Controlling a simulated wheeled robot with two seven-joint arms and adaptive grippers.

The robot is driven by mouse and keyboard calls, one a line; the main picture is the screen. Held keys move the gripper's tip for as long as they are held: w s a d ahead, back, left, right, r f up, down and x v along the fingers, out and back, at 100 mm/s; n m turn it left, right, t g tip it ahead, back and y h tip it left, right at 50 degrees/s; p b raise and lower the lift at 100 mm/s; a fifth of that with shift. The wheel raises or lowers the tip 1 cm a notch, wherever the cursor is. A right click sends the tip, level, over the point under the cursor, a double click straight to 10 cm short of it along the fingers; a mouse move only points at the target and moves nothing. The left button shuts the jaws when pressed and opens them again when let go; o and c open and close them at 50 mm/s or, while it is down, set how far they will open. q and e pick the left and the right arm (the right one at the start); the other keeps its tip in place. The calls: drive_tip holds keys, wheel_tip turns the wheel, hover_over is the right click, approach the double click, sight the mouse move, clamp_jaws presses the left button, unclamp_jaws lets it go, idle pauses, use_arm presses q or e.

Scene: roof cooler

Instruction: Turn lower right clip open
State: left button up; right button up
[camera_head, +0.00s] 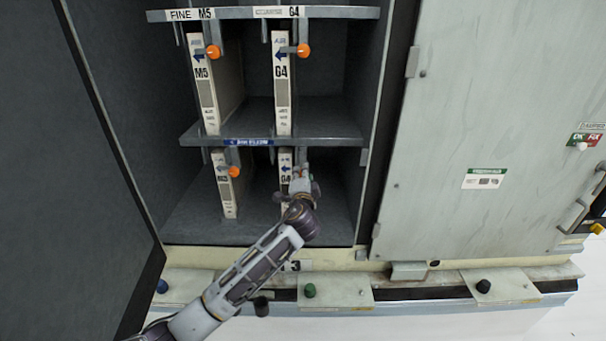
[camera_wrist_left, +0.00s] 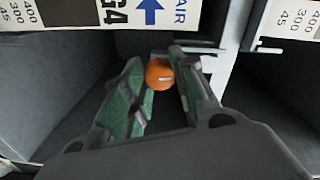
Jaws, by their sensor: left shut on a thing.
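The lower right clip has an orange knob (camera_wrist_left: 158,74), seen in the left wrist view in front of the G4 filter. In the head view the gripper hides this knob. My left gripper (camera_head: 300,180) is at the lower right G4 filter (camera_head: 286,160). In the left wrist view its green-padded fingers (camera_wrist_left: 160,88) are on either side of the orange knob, shut on it. The lower left clip's orange knob (camera_head: 234,171) shows beside the other lower filter (camera_head: 224,185). My right gripper is not in view.
The upper shelf holds an M5 filter (camera_head: 204,85) and a G4 filter (camera_head: 281,85), each with an orange knob. A metal divider (camera_head: 335,137) runs above the lower bay. A dark open door (camera_head: 70,150) stands at left, a closed pale panel (camera_head: 440,120) at right.

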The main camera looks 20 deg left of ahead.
use_arm(q)
drive_tip(key=shift+m, duration=0.6)
drive_tip(key=o, duration=1.1)
drive_tip(key=shift+d, duration=0.1)
drive_tip(key=shift+c, duration=0.2)
drive_tip(key=v, duration=1.2)
